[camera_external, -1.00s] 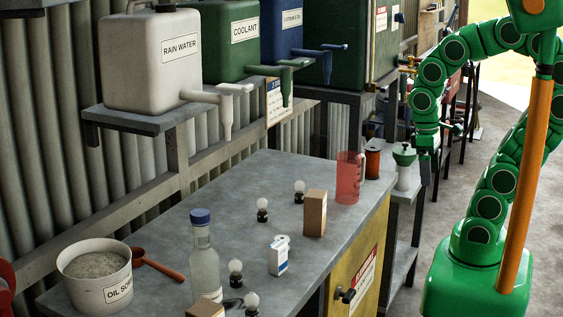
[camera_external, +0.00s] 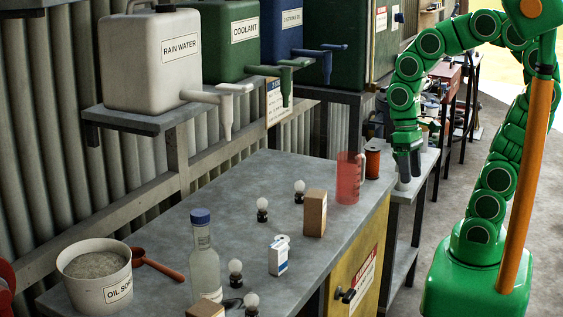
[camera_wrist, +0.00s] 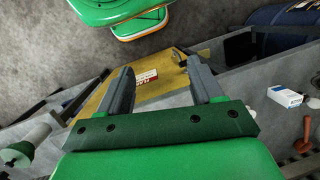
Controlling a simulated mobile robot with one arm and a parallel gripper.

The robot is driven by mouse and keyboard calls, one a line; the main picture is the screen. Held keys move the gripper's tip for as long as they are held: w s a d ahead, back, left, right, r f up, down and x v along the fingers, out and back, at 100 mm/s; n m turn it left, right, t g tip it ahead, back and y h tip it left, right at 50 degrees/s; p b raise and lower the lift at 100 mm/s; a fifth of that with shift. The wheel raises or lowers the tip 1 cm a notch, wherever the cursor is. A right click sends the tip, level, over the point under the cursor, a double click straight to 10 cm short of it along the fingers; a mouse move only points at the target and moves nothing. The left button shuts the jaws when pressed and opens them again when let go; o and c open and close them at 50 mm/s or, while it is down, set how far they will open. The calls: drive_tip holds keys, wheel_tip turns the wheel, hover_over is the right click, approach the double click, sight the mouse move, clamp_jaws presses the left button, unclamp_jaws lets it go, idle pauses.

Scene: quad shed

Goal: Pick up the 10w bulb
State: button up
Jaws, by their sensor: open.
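Several small round white bulbs on dark bases stand on the grey bench: one toward the back (camera_external: 299,188), one left of it (camera_external: 262,208), and two nearer the front, one (camera_external: 236,269) behind the other (camera_external: 251,301). I cannot read a wattage on any, so I cannot tell which is the 10w bulb. My gripper (camera_external: 408,178) points down beyond the bench's right end, apart from all the bulbs. In the wrist view its two fingers (camera_wrist: 160,82) are spread with nothing between them.
On the bench (camera_external: 170,235) stand a red jug (camera_external: 348,180), cardboard box (camera_external: 315,213), small white box (camera_external: 278,257), clear bottle (camera_external: 204,262), brown scoop (camera_external: 165,268) and white tub (camera_external: 97,280). Taps (camera_external: 226,105) overhang the back. The white box also shows in the wrist view (camera_wrist: 285,97).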

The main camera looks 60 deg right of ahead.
drive_tip(key=w+a+m+y, duration=0.4)
drive_tip(key=w+a, duration=0.2)
drive_tip(key=w, duration=0.5)
drive_tip(key=m+t+y, duration=0.3)
drive_tip(key=m+y, duration=0.5)
drive_tip(key=m, duration=0.5)
approach(265, 199)
drive_tip(key=w, duration=0.1)
drive_tip(key=shift+w+f+n+g, duration=0.15)
drive_tip(key=shift+f+n+g, duration=0.15)
drive_tip(key=shift+f, duration=0.55)
drive_tip(key=shift+a+f, duration=0.15)
drive_tip(key=shift+x, duration=3.7)
drive_tip(key=shift+w, duration=0.1)
